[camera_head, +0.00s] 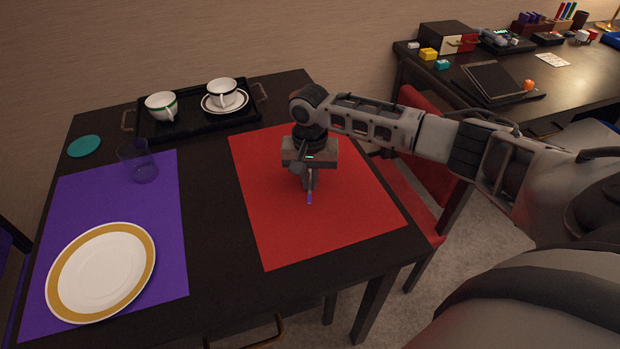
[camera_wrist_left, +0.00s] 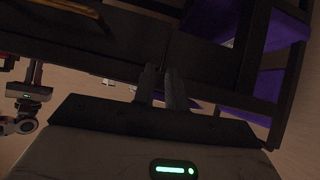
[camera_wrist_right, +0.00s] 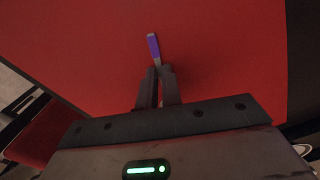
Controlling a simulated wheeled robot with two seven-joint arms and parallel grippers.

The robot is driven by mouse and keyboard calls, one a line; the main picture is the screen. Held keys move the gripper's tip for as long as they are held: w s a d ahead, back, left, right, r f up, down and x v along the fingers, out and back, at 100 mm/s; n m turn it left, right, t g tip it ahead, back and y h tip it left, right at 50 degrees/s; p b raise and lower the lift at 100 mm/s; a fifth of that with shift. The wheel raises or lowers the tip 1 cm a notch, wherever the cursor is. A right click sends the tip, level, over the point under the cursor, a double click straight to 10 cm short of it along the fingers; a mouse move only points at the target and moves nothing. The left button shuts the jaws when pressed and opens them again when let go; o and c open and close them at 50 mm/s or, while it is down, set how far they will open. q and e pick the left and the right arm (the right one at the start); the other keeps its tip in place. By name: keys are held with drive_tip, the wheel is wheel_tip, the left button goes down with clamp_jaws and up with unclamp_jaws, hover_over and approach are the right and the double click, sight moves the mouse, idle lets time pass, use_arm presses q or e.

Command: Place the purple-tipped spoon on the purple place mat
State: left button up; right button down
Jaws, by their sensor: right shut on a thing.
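The purple-tipped spoon (camera_head: 309,197) is in my right gripper (camera_head: 308,178), above the red place mat (camera_head: 262,215). In the right wrist view the spoon's purple end (camera_wrist_right: 153,46) sticks out past the closed fingers (camera_wrist_right: 158,74); the rest of the spoon is hidden between them. I cannot tell whether the spoon touches the mat. The purple place mat (camera_head: 163,215) lies at the left of the table, with a white plate with a gold rim (camera_head: 100,272) on its front part. My left gripper (camera_wrist_left: 163,76) shows only in its wrist view, fingers together and empty, below the table.
A clear glass (camera_head: 138,160) stands at the purple mat's back edge. A teal coaster (camera_head: 84,146) lies behind the mat. A black tray (camera_head: 188,124) with two cups is at the back. Bare dark tabletop (camera_head: 213,220) separates the mats. A red chair (camera_head: 425,185) is at the right.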

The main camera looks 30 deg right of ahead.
drive_tip(key=shift+f, duration=0.1)
drive_tip(key=c, duration=1.6)
unclamp_jaws()
